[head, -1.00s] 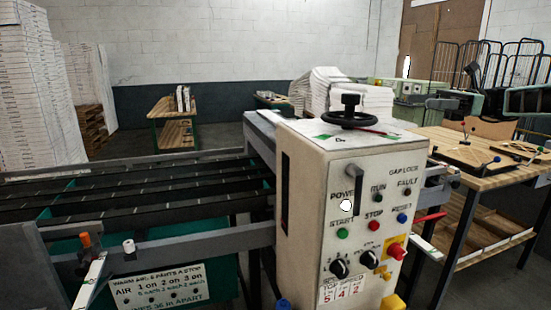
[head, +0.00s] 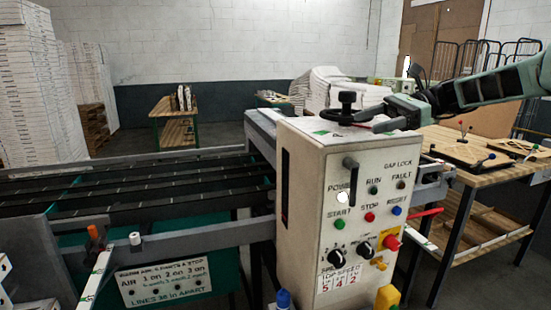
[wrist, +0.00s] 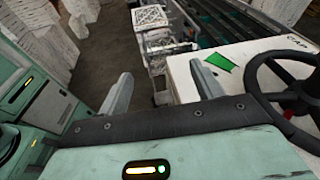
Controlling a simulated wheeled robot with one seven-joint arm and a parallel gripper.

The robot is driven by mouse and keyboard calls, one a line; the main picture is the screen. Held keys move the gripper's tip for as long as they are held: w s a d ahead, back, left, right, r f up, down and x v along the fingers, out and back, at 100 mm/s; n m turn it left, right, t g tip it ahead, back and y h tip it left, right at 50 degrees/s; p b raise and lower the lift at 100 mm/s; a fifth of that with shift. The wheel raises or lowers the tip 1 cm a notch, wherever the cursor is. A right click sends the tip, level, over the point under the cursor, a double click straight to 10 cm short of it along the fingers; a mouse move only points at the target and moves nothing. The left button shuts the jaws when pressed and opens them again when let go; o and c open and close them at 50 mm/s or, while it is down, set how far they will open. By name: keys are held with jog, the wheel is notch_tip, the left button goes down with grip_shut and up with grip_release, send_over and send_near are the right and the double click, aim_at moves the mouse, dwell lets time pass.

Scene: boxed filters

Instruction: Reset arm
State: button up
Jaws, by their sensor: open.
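My gripper (head: 372,118) reaches in from the right in the head view, just above the top of the white control cabinet (head: 318,230), close to the black handwheel (head: 347,108). In the wrist view its two grey fingers (wrist: 162,92) stand wide apart with nothing between them. The handwheel (wrist: 295,92) lies to the right of the fingers there, and a green patch (wrist: 220,62) shows on the cabinet top. Whether a finger touches the cabinet or wheel I cannot tell.
A dark conveyor bed (head: 130,190) runs left of the cabinet. White stacks (head: 35,90) stand at the far left. A wooden table (head: 500,170) with small parts stands at the right. Buttons and knobs cover the cabinet's front.

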jog(key=s+a+f+n+g+h, duration=0.1)
jog(key=s+a+f+n+h, duration=0.4)
jog(key=s+a, duration=0.4)
jog(key=s+a+f+n+g+h, duration=0.1)
jog(key=s+a+f+n+h, duration=0.4)
jog(key=s, duration=0.6)
jog(key=s+d+f+n+t+h+b, duration=0.2)
jog(key=s+f+n, duration=0.4)
jog(key=s, duration=0.3)
jog(key=s+d+f+n+t+h+b, duration=0.2)
jog(key=s+d+f+n, duration=0.2)
jog(key=s+f, duration=0.5)
jog(key=s+n, duration=0.1)
jog(key=n, duration=0.1)
jog(key=shift+n, duration=0.4)
jog(key=shift+s+r, duration=0.1)
